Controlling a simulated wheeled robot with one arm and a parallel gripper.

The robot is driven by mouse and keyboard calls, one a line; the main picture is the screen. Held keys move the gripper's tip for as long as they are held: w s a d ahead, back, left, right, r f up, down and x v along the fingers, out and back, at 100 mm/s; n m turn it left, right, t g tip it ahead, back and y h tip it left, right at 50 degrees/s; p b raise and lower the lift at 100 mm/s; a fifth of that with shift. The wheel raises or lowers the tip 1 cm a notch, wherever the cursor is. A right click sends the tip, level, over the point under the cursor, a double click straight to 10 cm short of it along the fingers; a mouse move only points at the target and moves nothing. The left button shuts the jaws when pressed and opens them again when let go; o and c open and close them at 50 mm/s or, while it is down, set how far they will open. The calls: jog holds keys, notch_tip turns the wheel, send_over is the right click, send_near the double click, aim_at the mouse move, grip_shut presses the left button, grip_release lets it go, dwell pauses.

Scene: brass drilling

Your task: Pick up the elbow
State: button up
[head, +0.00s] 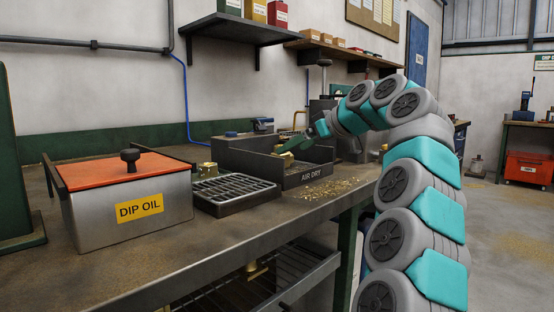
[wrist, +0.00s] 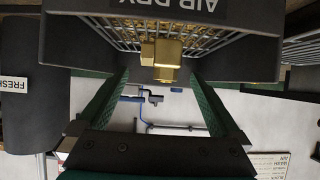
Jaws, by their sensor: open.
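A brass elbow (wrist: 165,58) sits in the AIR DRY bin (wrist: 225,65), on or against its wire mesh, in the upside-down wrist view. In the head view a small brass piece (head: 287,159) shows in the AIR DRY bin (head: 318,175), partly hidden by the bin wall and my fingers. My gripper (head: 291,144) reaches in over the bin. In the wrist view my gripper (wrist: 160,85) is open, with one green finger on each side of the elbow's line. The elbow appears beyond the fingertips, and I see no contact.
A DIP OIL box (head: 130,208) with an orange lid stands at the left. A black drain rack (head: 235,192) lies between it and the bin, with another brass piece (head: 208,169) behind. Brass chips (head: 335,188) lie on the bench. A shelf (head: 240,30) hangs above.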

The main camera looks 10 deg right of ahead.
aim_at(289, 156)
jog(key=x, duration=0.6)
grip_shut()
dwell(0.8)
